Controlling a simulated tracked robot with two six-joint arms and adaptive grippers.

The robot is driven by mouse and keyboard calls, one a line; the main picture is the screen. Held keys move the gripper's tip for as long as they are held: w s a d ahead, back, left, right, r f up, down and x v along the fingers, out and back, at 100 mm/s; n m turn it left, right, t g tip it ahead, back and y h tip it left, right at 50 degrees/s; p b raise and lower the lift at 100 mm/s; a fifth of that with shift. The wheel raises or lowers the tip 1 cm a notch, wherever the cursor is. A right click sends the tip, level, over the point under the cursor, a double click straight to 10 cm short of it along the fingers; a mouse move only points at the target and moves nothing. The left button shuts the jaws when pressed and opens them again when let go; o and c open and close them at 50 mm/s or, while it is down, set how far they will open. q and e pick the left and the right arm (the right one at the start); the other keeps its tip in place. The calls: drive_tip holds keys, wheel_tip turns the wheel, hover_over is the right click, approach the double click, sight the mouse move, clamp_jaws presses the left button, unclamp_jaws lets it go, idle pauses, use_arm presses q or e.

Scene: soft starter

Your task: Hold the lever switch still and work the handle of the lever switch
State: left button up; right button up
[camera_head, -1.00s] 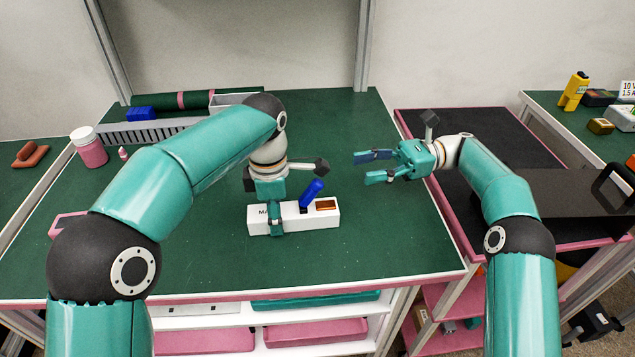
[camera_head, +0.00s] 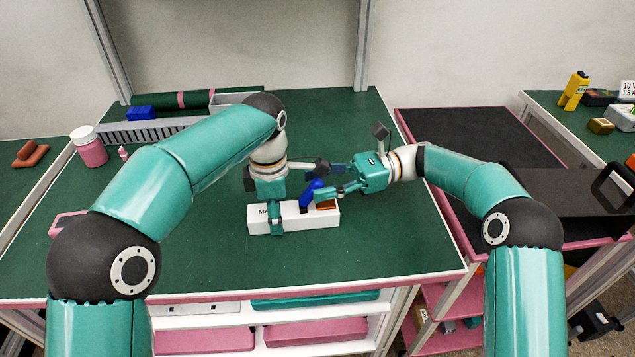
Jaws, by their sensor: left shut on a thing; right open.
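The lever switch (camera_head: 292,221) is a long white box lying on the green table top, with a blue handle (camera_head: 308,194) tilted up to the right and an orange-brown patch at its right end. My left gripper (camera_head: 276,226) is shut on the left part of the white box from above, hiding some of its lettering. My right gripper (camera_head: 325,180) is open, its fingers pointing left at the height of the handle. One finger lies near the handle and partly covers it; I cannot tell whether they touch.
The green table (camera_head: 365,255) is clear in front of and right of the switch. A grey slotted strip (camera_head: 150,131), a blue block (camera_head: 140,113) and a pink jar (camera_head: 91,150) stand at the back left. A dark-topped pink cart (camera_head: 470,125) stands to the right.

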drive_tip(key=shift+s+a, duration=0.1)
drive_tip(key=shift+a, duration=0.3)
drive_tip(key=shift+c, duration=0.3)
clamp_jaws()
drive_tip(key=shift+d+f+y, duration=0.25)
drive_tip(key=shift+d+y, duration=0.1)
drive_tip(key=shift+y, duration=0.35)
drive_tip(key=shift+o, duration=0.3)
unclamp_jaws()
drive_tip(key=v, duration=1.2)
drive_tip(key=shift+f, duration=0.1)
